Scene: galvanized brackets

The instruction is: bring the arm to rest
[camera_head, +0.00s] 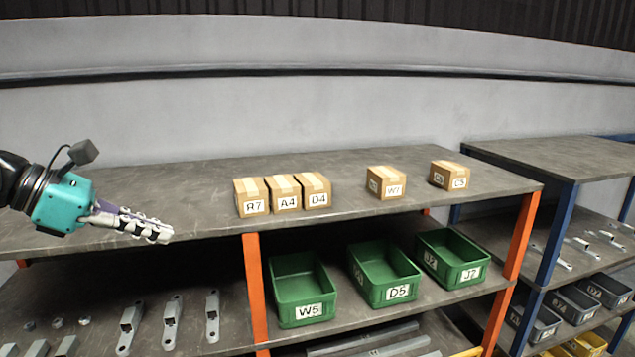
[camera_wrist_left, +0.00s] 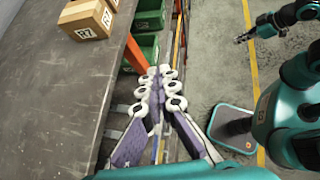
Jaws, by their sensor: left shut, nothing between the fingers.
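My left gripper (camera_head: 158,234) reaches in from the left in the head view, at the front edge of the upper shelf. Its fingers are together and empty. In the left wrist view the closed fingers (camera_wrist_left: 167,75) point forward alongside the shelf edge, apart from the boxes. My right gripper (camera_wrist_left: 245,37) shows small at the top right of the left wrist view, over the floor; its jaw state is unclear. My right arm is not visible in the head view.
The upper shelf (camera_head: 215,180) bears cardboard boxes R7 (camera_head: 251,197), A4, D4, W7 (camera_head: 386,182) and another at right. Green bins (camera_head: 302,290) and metal brackets (camera_head: 130,325) are below. An orange post (camera_head: 257,290) supports the shelf. Floor (camera_wrist_left: 215,60) beside the rack is open.

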